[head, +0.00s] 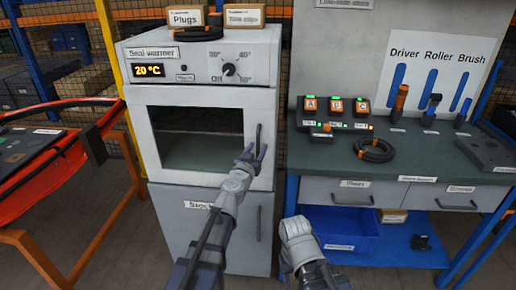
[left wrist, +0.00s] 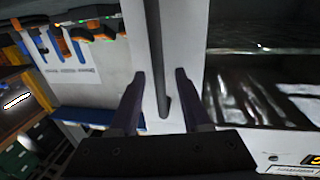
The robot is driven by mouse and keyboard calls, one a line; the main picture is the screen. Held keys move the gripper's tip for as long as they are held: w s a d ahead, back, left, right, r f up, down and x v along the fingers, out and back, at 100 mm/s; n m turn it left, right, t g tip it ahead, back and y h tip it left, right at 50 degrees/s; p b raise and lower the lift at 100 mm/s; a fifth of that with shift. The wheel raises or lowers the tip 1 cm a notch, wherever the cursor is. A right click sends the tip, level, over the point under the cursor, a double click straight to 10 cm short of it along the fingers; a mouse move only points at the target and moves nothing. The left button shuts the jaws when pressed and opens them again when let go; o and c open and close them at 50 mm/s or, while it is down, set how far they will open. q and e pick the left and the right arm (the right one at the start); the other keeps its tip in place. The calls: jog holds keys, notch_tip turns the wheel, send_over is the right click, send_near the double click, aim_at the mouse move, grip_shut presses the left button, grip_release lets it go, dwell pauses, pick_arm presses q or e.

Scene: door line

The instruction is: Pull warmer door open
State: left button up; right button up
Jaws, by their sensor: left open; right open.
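The seal warmer (head: 203,100) is a white cabinet with an orange "20 °C" display and a dial. Its windowed door (head: 148,150) looks shut. A dark vertical handle (head: 258,136) is on the door's right side. My left gripper (head: 250,156) is open at the lower part of this handle. In the left wrist view, the dark handle bar (left wrist: 158,60) runs between the two spread fingers of my left gripper (left wrist: 160,82), apart from both. My right arm shows low in the middle of the head view, but its gripper fingers are not visible.
A lower cabinet door (head: 210,235) has its own vertical handle. A workbench (head: 440,152) with chargers, a coiled cable (head: 375,150) and drawers stands close on the right. An orange-framed table (head: 45,245) stands left. Boxes (head: 244,16) sit on the warmer.

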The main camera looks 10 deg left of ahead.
pick_arm(q)
jog(key=shift+w+d, duration=0.1)
jog(key=shift+w, duration=0.45)
grip_shut()
dwell(1.0)
